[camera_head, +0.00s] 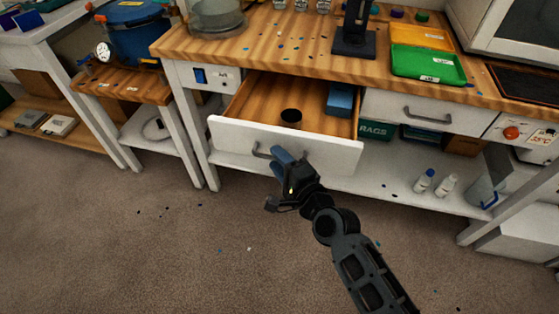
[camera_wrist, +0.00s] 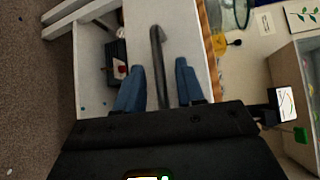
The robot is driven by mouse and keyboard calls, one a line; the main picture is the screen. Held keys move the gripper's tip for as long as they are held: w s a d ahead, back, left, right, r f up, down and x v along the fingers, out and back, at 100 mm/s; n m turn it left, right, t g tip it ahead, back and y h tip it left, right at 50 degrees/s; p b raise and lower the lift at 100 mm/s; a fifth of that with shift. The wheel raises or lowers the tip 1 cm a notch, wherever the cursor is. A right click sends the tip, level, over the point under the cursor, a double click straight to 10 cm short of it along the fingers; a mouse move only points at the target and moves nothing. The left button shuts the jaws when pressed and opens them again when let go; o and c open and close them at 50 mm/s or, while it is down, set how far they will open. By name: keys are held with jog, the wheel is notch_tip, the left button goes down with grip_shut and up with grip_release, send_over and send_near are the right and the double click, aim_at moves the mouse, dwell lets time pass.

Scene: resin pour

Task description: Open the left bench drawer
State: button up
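The left bench drawer (camera_head: 230,137) is pulled well out from under the wooden bench top, its white front facing me. Its dark bar handle (camera_head: 262,151) is partly behind my gripper in the head view. My gripper (camera_head: 284,162) is at the drawer front, its blue fingers open. In the wrist view, the handle (camera_wrist: 157,60) runs between the two fingers (camera_wrist: 160,88) with a gap on each side. Whether a fingertip touches the drawer front is unclear. Inside the drawer are a black cylindrical cup (camera_head: 291,117) and a blue box (camera_head: 340,100).
A second drawer (camera_head: 412,108) to the right is shut. Green (camera_head: 428,67) and yellow (camera_head: 420,36) trays and a black stand (camera_head: 354,45) are on the bench top. Bottles (camera_head: 424,180) stand on the lower shelf. The carpet in front is mostly clear.

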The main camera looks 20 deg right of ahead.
jog(key=b+v, duration=0.1)
jog(key=v, duration=0.7)
dwell(0.5)
jog(key=s+d+n+g+h, duration=0.15)
jog(key=s+n, duration=0.25)
jog(key=s, duration=0.5)
jog(key=s+d+n+t+h, duration=0.1)
jog(key=s+d+n, duration=0.15)
jog(key=s, duration=0.75)
jog(key=s+r+n, duration=1.1)
jog(key=s, duration=0.3)
jog(key=shift+s+r+g, duration=0.25)
jog(key=shift+g, duration=0.2)
